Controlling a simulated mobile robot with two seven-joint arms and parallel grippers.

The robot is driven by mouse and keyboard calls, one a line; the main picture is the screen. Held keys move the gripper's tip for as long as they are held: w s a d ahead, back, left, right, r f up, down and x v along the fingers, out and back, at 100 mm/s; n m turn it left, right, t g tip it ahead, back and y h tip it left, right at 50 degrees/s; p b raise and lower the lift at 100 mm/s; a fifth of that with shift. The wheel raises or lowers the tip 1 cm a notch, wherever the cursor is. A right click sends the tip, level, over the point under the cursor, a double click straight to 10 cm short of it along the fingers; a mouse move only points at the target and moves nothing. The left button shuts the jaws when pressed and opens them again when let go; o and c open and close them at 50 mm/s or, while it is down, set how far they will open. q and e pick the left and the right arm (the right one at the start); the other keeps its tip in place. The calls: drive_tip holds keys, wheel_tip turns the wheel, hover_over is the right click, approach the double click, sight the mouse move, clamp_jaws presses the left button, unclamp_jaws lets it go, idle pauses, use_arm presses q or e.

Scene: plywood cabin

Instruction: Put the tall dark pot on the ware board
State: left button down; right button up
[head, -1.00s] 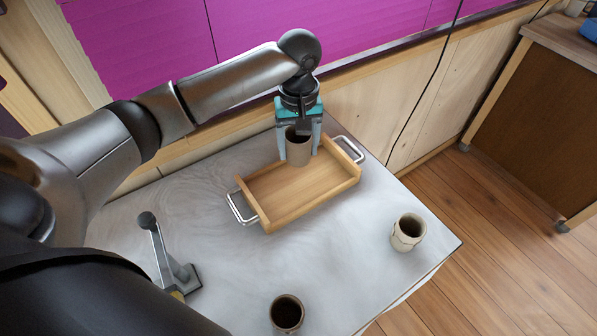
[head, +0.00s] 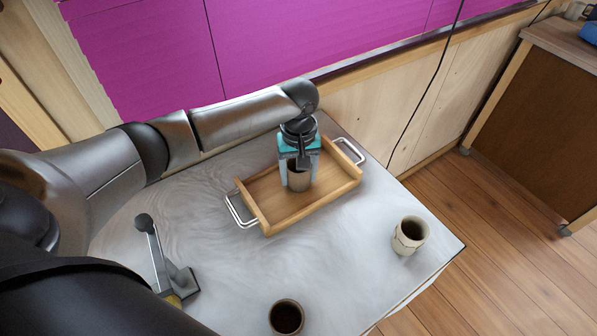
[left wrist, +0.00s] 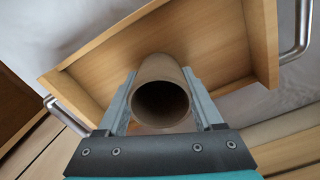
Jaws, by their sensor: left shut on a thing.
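My left gripper (head: 298,181) is shut on a tall grey-brown pot (head: 299,178), with one finger on each side of it. The pot is upright, over the back half of the wooden ware board (head: 279,206), a tray with raised ends and metal handles. In the left wrist view, the pot (left wrist: 160,78) shows its round open mouth between the fingers, with the board (left wrist: 211,45) behind it. The pot's base is hard to see, so I cannot tell whether it touches the board. My right gripper is not in view.
A dark-mouthed pot (head: 286,318) stands at the table's front, and a pale cup with a dark inside (head: 409,235) near the right edge. A grey lever device (head: 170,268) stands at left. The grey table (head: 350,235) is clear between them.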

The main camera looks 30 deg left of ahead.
use_arm(q)
drive_tip(key=shift+c, duration=0.2)
unclamp_jaws()
wheel_tip(320, 180, up, 12)
drive_tip(key=p, duration=0.1)
drive_tip(key=shift+r, duration=0.15)
idle(0.5)
